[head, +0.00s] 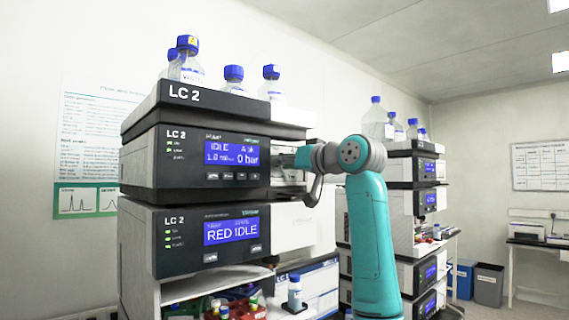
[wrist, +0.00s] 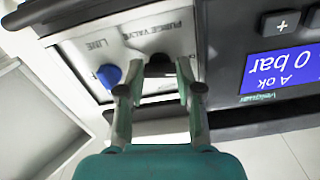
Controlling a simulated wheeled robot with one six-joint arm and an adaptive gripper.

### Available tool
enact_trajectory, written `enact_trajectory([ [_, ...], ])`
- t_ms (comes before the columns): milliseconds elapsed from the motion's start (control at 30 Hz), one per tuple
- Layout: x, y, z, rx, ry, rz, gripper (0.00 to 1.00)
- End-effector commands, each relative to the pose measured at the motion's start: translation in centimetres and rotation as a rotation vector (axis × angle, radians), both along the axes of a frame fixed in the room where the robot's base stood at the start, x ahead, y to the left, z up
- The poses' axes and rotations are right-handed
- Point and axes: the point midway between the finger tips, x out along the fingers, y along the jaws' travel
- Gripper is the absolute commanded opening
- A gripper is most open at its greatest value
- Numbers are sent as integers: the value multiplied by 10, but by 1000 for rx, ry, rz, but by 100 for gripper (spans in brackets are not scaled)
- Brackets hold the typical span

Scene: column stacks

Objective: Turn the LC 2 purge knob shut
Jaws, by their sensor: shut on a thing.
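The LC 2 pump module (head: 190,155) has a dark front and a display reading IDLE and 0 bar. In the wrist view its light panel carries the label PURGE VALVE (wrist: 160,32), upside down. A dark purge knob (wrist: 158,71) sits by this label, between my fingertips. My gripper (wrist: 158,78) is shut on that knob, one finger on each side. In the head view my gripper (head: 291,161) reaches the right part of the pump front, where my arm hides the knob. The knob's turn angle cannot be told.
A blue knob (wrist: 109,76) labelled LINE sits close left of my left finger in the wrist view. Blue-capped bottles (head: 234,85) stand on top of the stack. Another stack (head: 423,170) stands behind my arm at right.

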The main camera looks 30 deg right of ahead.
Motion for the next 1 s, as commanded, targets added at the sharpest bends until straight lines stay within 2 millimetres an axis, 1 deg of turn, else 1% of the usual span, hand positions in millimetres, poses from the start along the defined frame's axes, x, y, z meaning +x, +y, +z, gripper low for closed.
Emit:
enact_trajectory([
  [1000,0,-1,0,906,243,-1,0],
])
